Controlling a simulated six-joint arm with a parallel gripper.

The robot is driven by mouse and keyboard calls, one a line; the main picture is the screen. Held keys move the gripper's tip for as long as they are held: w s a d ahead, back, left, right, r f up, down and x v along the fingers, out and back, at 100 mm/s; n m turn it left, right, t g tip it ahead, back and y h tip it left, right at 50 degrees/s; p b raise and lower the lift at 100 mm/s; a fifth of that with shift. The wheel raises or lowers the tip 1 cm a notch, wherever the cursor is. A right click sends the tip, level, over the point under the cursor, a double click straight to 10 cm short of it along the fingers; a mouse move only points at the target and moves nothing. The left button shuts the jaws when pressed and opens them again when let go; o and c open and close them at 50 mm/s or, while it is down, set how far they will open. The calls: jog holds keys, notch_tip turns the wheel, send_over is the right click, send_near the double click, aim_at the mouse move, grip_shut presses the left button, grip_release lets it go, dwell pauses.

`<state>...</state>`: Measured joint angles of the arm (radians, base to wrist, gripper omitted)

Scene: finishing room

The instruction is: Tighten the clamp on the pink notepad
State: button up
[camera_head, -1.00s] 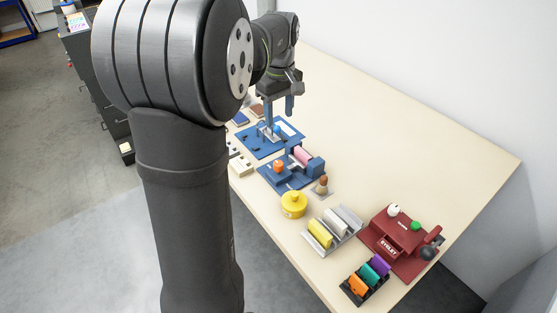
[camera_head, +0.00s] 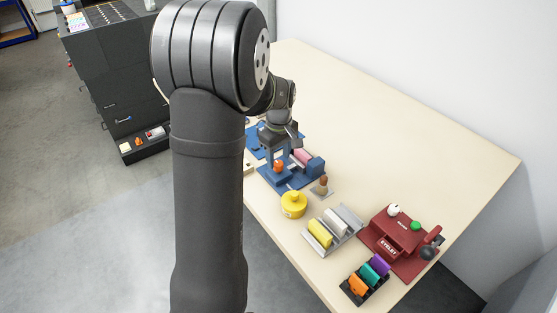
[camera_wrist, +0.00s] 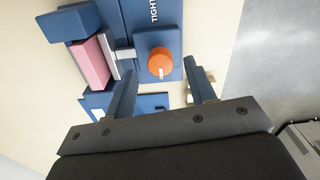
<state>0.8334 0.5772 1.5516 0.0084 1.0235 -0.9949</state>
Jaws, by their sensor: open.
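The pink notepad (camera_head: 302,157) stands in a blue clamp fixture (camera_head: 316,166) on the table. In the wrist view the pink notepad (camera_wrist: 90,63) sits between a blue block (camera_wrist: 78,22) and a pale plate on a short rod. An orange knob (camera_wrist: 160,62) with a white pointer mark sits on a blue block beside it; "TIGHT" is lettered on the base, partly cut off. My gripper (camera_head: 277,153) is over the knob end of the fixture. In the wrist view my gripper (camera_wrist: 160,70) is open, its fingers apart on either side of the knob; contact is not visible.
A yellow round container (camera_head: 293,205), a small brown-topped stamp (camera_head: 323,184), a grey rack (camera_head: 335,228) with rolls, a red eyelet press (camera_head: 397,240) and a black tray (camera_head: 352,297) of coloured pieces stand nearer. The table's back right is clear.

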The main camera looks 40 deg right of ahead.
jog(key=shift+f, duration=1.1)
jog(key=c, duration=1)
jog(key=shift+o, duration=0.2)
